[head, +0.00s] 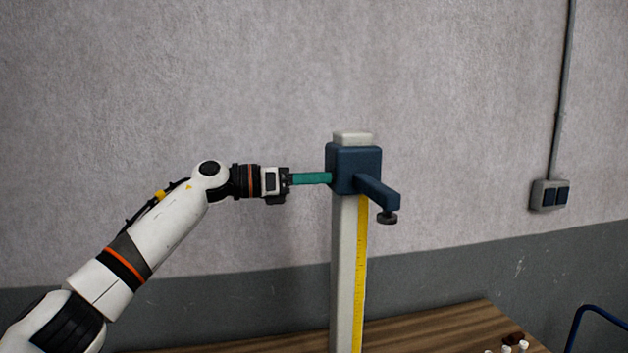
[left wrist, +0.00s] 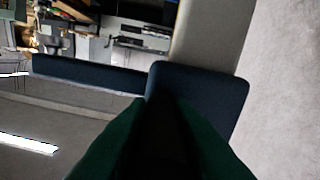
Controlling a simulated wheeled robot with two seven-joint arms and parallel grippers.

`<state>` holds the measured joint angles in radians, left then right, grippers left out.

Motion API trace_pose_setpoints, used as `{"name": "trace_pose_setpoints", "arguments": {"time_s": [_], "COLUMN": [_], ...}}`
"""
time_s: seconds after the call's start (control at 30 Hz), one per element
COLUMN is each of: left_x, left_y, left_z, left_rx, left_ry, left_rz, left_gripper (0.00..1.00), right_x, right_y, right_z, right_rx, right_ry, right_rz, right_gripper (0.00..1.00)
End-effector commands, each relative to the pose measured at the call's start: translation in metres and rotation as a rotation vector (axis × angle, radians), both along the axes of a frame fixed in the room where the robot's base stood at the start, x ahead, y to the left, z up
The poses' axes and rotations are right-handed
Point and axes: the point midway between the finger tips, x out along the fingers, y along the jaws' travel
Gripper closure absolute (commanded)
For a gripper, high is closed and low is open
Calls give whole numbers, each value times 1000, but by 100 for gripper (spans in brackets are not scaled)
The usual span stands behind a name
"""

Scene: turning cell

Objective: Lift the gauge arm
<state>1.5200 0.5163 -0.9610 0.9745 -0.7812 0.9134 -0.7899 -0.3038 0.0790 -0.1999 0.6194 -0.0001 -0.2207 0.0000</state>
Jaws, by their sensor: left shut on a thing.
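The gauge arm (head: 377,191) is a dark blue bar that sticks out from a dark blue sliding block (head: 352,165) near the top of an upright pale column (head: 346,270). A black knob hangs under the arm's free end. A teal handle (head: 318,179) sticks out from the block's left side. My left gripper (head: 290,182) is shut on the teal handle. In the left wrist view the block (left wrist: 200,90) and the arm (left wrist: 90,73) lie just ahead, and dark green shapes fill the bottom. My right gripper is not in view.
A yellow scale (head: 361,275) runs down the column's front. The column rises from a wooden table (head: 440,325). Small white-topped items (head: 522,346) sit at the table's right end. A blue tubular rail (head: 598,309) is at the far right. The space around the block is clear.

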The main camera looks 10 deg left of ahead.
Motion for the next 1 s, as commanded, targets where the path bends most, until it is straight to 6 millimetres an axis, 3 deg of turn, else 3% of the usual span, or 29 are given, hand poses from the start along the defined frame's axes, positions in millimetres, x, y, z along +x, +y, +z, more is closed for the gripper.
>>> {"name": "trace_pose_setpoints", "arguments": {"time_s": [0.1, 0.13, 0.27, 0.63, 1.0], "left_x": [-1, -1, 0, -2, -30], "left_y": [2, 2, 2, 7, 73], "left_z": [10, 10, 8, 3, 0], "left_rx": [-12, -13, -10, -7, -7], "left_ry": [-11, -12, -10, -6, -8], "left_rz": [5, 5, 5, 4, 7], "left_gripper": [100, 78, 59, 59, 59], "right_x": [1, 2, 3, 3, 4], "right_y": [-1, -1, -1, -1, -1], "right_z": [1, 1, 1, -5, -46], "right_rx": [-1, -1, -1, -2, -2], "right_ry": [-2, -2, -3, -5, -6], "right_rz": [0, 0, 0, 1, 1], "right_gripper": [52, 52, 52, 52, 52]}}
